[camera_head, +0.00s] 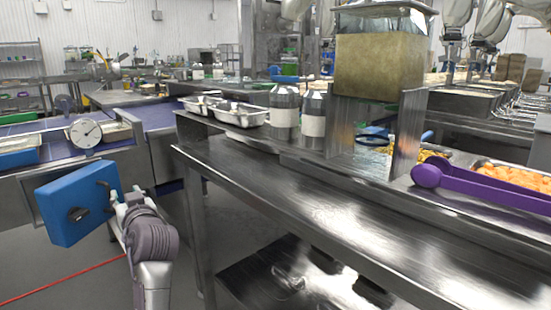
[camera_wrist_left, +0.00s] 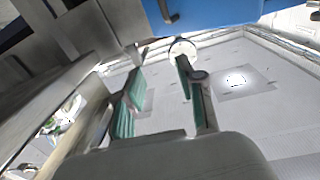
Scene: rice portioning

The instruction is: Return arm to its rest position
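My left gripper (camera_head: 122,195) is at the lower left of the head view, raised beside a blue box (camera_head: 75,205). In the left wrist view, the two green-padded fingers of this gripper (camera_wrist_left: 160,72) stand apart with nothing between them. The blue box also shows at the top of that view (camera_wrist_left: 225,12). I cannot tell whether the gripper touches the box. My right gripper is not in view.
A steel table (camera_head: 300,185) fills the middle and right. Its raised shelf bears metal trays (camera_head: 240,118), two bottles (camera_head: 284,112) and a purple scoop (camera_head: 480,187). A conveyor (camera_head: 60,137) with a round dial (camera_head: 85,133) is at left. Open floor lies between.

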